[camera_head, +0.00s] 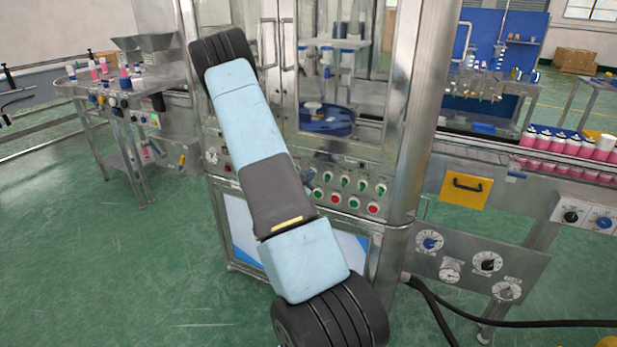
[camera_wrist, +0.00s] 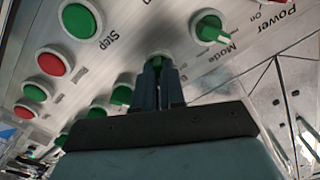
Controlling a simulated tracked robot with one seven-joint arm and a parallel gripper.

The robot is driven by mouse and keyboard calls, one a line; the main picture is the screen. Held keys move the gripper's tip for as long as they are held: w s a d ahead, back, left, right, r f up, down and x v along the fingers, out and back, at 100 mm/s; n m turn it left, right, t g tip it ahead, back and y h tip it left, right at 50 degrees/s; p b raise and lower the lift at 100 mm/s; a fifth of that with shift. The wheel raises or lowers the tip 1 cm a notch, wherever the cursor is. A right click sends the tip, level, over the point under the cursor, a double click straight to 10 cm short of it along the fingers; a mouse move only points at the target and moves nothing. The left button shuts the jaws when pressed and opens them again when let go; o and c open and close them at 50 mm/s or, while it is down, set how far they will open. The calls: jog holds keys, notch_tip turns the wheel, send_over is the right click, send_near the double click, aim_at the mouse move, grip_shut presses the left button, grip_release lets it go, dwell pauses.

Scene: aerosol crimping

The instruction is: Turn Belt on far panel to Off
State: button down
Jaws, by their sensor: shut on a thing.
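My gripper (camera_wrist: 158,68) points at a metal control panel in the wrist view, its two fingers closed around a round selector knob (camera_wrist: 158,54). The fingers hide most of that knob, so its label and setting cannot be read. No label reading Belt is legible. The panel (camera_head: 345,166) also shows in the head view on the front of the glazed machine. There my arm covers its left part, and only a bit of my gripper (camera_head: 308,177) shows beside the knobs.
A green-handled knob marked Mode (camera_wrist: 210,27) is right of my fingers. Another panel with dials (camera_head: 470,262) is at lower right. Pink cans (camera_head: 560,145) line the conveyor.

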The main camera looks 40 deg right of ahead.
jog(key=shift+w, duration=0.1)
jog(key=shift+n, duration=0.3)
jog(key=n, duration=1.1)
jog(key=shift+w+a+n, duration=0.25)
jog(key=shift+w+n, duration=0.05)
jog(key=shift+w, duration=0.05)
dwell(0.4)
jog(key=c, duration=1.5)
grip_release()
jog(key=shift+w, duration=0.1)
jog(key=shift+o, duration=1.4)
jog(key=shift+s+d, duration=0.1)
jog(key=shift+s, duration=0.1)
jog(key=v, duration=1.4)
